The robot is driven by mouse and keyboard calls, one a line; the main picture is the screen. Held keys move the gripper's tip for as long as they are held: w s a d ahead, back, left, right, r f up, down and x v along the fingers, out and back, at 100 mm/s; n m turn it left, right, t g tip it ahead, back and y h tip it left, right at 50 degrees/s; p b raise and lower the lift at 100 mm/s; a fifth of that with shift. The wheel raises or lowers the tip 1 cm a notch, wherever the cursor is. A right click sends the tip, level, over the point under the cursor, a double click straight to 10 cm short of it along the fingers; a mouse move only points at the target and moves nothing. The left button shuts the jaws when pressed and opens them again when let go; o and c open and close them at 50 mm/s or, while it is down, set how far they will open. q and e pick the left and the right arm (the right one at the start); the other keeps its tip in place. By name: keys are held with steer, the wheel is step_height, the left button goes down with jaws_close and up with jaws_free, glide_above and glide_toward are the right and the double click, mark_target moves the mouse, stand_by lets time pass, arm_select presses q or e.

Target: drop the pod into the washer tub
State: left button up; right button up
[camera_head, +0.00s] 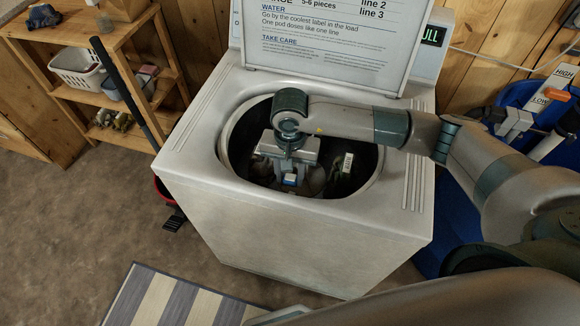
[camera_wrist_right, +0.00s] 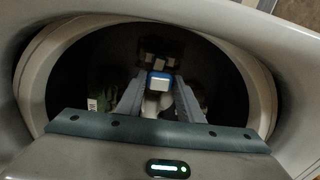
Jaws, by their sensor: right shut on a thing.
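The white top-loading washer (camera_head: 285,235) stands with its lid raised. Its round tub (camera_head: 232,130) is open and dark inside, with some clothes-like shapes low down. My right gripper (camera_head: 290,181) reaches down through the opening, fingers pointing into the tub. It is shut on a small white and blue pod (camera_head: 290,177). In the right wrist view, the pod (camera_wrist_right: 160,81) sits between the fingertips of the right gripper (camera_wrist_right: 160,88), inside the ring of the tub (camera_wrist_right: 36,92). The exact height above the tub's contents is hard to tell. My left gripper is out of view.
The raised lid (camera_head: 335,35) with printed instructions stands behind the opening. A wooden shelf (camera_head: 100,50) with a white basket (camera_head: 78,68) is at the left. A blue bin (camera_head: 440,225) stands close on the right. A striped rug (camera_head: 170,300) lies in front.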

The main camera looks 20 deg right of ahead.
steer(key=shift+f+b, duration=0.9)
steer(key=shift+f, duration=1.8)
steer(key=o, duration=1.1)
steer(key=shift+r, duration=0.15)
